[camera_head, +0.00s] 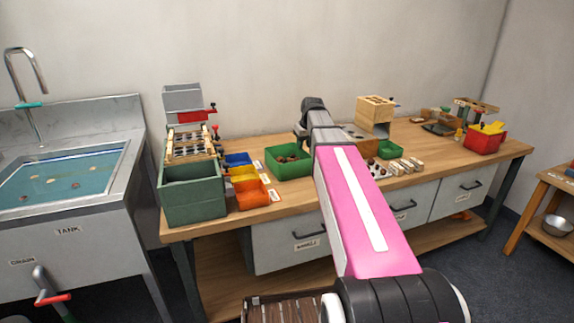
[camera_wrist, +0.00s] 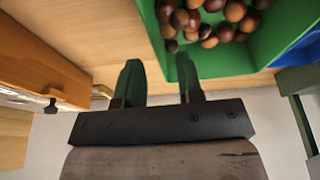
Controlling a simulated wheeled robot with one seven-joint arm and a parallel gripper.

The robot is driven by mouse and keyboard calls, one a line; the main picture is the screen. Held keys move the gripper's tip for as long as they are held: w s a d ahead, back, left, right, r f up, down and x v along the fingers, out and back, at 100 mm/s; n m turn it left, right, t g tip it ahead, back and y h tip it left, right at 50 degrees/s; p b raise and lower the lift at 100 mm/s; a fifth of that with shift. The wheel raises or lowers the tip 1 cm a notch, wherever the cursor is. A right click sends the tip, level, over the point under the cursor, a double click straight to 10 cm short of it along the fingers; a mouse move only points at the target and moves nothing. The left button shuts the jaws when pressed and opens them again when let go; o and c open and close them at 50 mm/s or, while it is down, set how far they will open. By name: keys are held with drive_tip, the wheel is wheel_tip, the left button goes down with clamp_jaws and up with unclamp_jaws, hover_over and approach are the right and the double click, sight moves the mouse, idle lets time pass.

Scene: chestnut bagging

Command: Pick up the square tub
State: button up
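A green square tub (camera_head: 289,168) holding brown chestnuts stands on the workbench, left of my arm in the head view. In the wrist view the green tub (camera_wrist: 225,62) fills the upper right. My gripper (camera_wrist: 158,66) is open, with a clear gap between its two green fingers. The right finger overlaps the tub's near corner in the picture. The left finger lies outside the tub, over the wood. I cannot tell whether either finger touches the tub wall. In the head view the fingers are mostly hidden by my arm.
Blue (camera_head: 238,160), yellow (camera_head: 244,174) and orange (camera_head: 252,194) bins stand left of the tub, beside a large green box (camera_head: 193,202). A smaller green tray (camera_head: 391,149), a wooden block stand (camera_head: 374,112) and a red bin (camera_head: 483,142) stand to the right.

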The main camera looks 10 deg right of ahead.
sight(303, 153)
drive_tip(key=shift+x, duration=2.95)
drive_tip(key=shift+w+d, duration=0.15)
clamp_jaws()
